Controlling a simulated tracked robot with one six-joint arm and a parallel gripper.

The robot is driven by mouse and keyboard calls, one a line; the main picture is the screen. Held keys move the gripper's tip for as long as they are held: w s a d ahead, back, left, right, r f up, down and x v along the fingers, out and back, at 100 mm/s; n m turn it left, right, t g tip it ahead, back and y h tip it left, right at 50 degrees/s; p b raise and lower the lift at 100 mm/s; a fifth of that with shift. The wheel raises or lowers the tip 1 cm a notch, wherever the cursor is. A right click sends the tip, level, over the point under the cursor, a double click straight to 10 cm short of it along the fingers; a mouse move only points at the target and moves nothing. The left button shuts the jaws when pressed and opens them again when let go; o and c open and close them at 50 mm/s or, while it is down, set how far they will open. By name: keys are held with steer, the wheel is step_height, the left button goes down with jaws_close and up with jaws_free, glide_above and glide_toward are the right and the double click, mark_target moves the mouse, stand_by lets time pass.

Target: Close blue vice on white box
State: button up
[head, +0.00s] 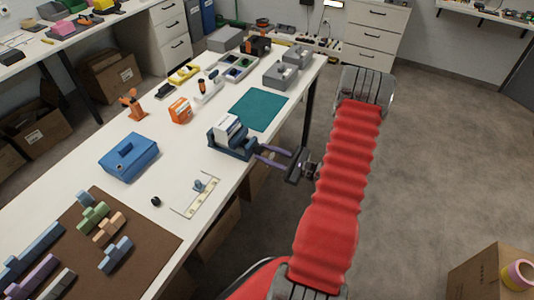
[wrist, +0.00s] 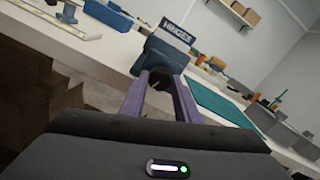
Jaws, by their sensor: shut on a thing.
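The blue vice (head: 238,151) stands at the table's near edge in the head view, and it also shows in the wrist view (wrist: 163,57). The white box (head: 227,127) stands upright in the vice. In the wrist view the box (wrist: 176,32) bears the word "HINGES". My gripper (head: 259,153) reaches in from the right with two purple fingers. In the wrist view my gripper (wrist: 160,80) is shut on the vice's dark screw handle (wrist: 159,85), which is partly hidden between the fingers. I cannot tell whether both vice jaws touch the box.
A teal mat (head: 259,110) lies behind the vice. An orange box (head: 180,111) and a blue case (head: 128,157) stand to the left. A ruler-like square (head: 196,196) lies nearer on the white table (head: 172,179). Grey floor is open to the right.

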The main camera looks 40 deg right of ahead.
steer(key=m, duration=0.4)
steer(key=shift+f+m, duration=0.15)
steer(key=shift+m, duration=0.15)
steer(key=m, duration=0.3)
steer(key=shift+m, duration=0.4)
steer(key=m, duration=0.8)
steer(key=shift+d+m, duration=0.1)
steer(key=shift+m, duration=0.2)
steer(key=o, duration=1)
steer(key=shift+o, duration=0.2)
steer(key=v, duration=1.3)
steer(key=shift+s, duration=0.35)
